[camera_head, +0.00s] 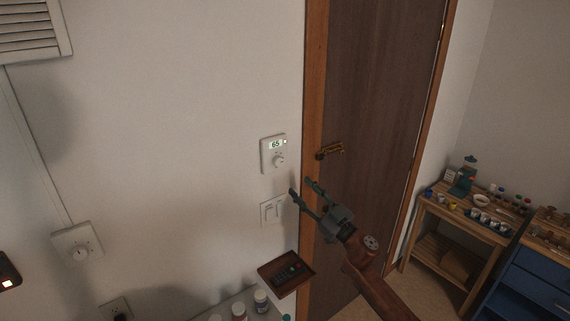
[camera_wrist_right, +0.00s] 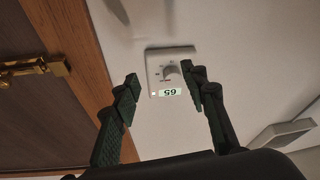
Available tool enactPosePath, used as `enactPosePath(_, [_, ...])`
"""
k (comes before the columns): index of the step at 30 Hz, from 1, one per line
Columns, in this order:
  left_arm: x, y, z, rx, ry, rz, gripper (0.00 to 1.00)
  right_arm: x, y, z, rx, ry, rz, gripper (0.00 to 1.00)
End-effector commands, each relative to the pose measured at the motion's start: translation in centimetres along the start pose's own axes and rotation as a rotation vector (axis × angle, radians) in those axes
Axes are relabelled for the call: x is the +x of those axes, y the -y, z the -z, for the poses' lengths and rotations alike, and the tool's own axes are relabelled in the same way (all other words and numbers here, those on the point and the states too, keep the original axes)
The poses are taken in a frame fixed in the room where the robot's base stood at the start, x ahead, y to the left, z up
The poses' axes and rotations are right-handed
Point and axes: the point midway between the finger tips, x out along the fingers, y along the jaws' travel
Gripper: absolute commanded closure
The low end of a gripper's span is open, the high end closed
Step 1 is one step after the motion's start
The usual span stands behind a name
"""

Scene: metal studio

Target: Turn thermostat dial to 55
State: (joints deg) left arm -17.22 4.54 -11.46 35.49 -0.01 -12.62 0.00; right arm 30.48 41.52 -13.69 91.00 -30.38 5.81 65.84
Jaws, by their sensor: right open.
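The white thermostat (camera_head: 273,154) is on the wall left of the door frame. Its display reads 65, with a small red light beside it and a round dial (camera_head: 279,161) below. In the right wrist view the thermostat (camera_wrist_right: 155,75) appears upside down, with its dial (camera_wrist_right: 172,72) between my fingertips in the picture. My right gripper (camera_head: 300,187) is open and empty, below and right of the thermostat in the head view. It also shows in the wrist view (camera_wrist_right: 160,88), apart from the dial. My left gripper is not in view.
A light switch plate (camera_head: 273,210) is below the thermostat. A brown door (camera_head: 375,100) with a brass handle (camera_head: 331,151) stands to the right. A small tray (camera_head: 285,274) holds a dark remote. Another dial plate (camera_head: 77,246) is at left.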

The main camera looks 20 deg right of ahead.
Motion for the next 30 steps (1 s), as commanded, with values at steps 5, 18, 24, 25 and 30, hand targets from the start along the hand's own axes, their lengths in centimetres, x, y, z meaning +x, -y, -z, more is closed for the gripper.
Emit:
enactPosePath(5, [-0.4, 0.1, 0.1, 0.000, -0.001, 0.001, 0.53, 1.3, 0.9, 4.1, -0.010, -0.048, 0.035, 0.60])
enactPosePath(18, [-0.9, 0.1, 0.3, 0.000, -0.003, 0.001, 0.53, 7.4, 1.1, 4.4, -0.008, -0.049, 0.034, 0.60])
enactPosePath(24, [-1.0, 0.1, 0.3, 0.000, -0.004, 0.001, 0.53, 8.6, 1.2, 4.4, -0.009, -0.048, 0.035, 0.60])
enactPosePath(25, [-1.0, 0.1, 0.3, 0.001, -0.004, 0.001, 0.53, 8.7, 1.2, 4.4, -0.009, -0.048, 0.035, 0.60])
enactPosePath(30, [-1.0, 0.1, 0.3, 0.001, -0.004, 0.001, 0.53, 8.7, 1.2, 4.4, -0.009, -0.048, 0.035, 0.60])
